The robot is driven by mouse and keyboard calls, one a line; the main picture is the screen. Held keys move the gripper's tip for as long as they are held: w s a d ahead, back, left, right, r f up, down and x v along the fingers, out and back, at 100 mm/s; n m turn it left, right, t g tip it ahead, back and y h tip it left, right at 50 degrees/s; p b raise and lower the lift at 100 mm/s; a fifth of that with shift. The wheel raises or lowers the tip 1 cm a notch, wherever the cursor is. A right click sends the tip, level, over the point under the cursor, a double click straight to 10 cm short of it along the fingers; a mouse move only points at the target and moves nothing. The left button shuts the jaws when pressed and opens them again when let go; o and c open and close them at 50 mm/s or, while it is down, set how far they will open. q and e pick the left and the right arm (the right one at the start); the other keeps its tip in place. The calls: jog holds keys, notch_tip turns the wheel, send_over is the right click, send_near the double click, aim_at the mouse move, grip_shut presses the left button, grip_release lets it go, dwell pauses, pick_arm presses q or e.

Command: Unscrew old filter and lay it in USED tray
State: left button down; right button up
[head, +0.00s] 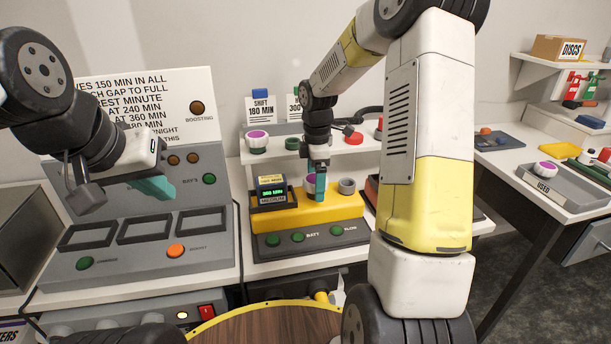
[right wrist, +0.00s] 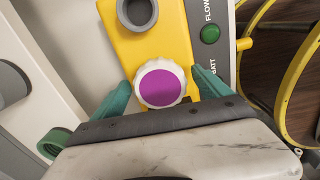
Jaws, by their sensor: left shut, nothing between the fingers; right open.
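A filter with a white ribbed rim and purple top (right wrist: 160,86) sits on the yellow block (right wrist: 163,37). In the head view it is mostly hidden behind my right gripper (head: 319,186). The right gripper's teal fingers are open, one on each side of the filter in the right wrist view (right wrist: 162,92); I cannot tell whether they touch it. My left gripper (head: 158,187), with teal fingers shut and empty, hangs before the grey panel at left. The grey USED tray (head: 580,191) is on the right table. Another purple-topped filter (head: 547,169) lies in it.
An empty grey ring socket (head: 347,186) is beside the filter on the block. A display box (head: 271,190) stands to its left. A shelf (head: 357,148) behind holds another purple-topped filter (head: 257,139) and a red knob. A gap separates the bench from the right table.

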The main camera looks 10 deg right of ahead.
jog(key=m, duration=2)
jog(key=c, duration=1.5)
jog(key=n, duration=0.4)
jog(key=shift+c, duration=0.3)
jog(key=n, duration=1.6)
jog(key=shift+n, duration=0.3)
jog(key=n, duration=0.6)
jog(key=shift+n, duration=0.3)
jog(key=o, duration=1.6)
jog(key=shift+c, duration=0.2)
